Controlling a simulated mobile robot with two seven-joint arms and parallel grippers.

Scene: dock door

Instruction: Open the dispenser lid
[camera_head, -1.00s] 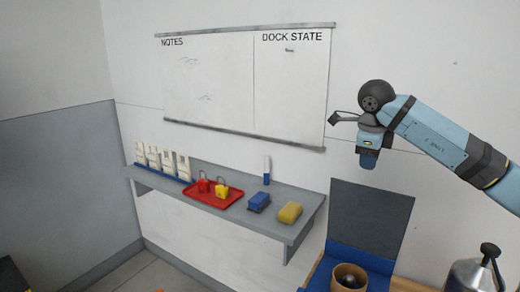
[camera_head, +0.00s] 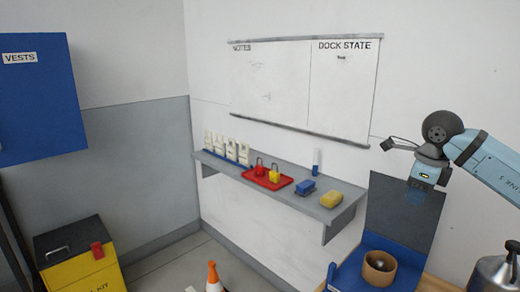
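My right gripper (camera_head: 416,194) hangs from the light blue arm that comes in from the right. It points down in front of the dark grey upright panel, and I cannot make out whether its fingers are apart. My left gripper is not in view. No dispenser is clearly labelled, and I cannot tell for sure which thing the lid belongs to. A metal canister with a black knob (camera_head: 495,270) stands at the lower right, partly cut off by the frame edge. The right gripper is above and left of it, apart from it.
A blue tray (camera_head: 345,277) holds a brown round bowl (camera_head: 378,268) below the gripper. A grey wall shelf (camera_head: 335,212) carries a red tray with padlocks (camera_head: 247,175), a blue block and a yellow sponge.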

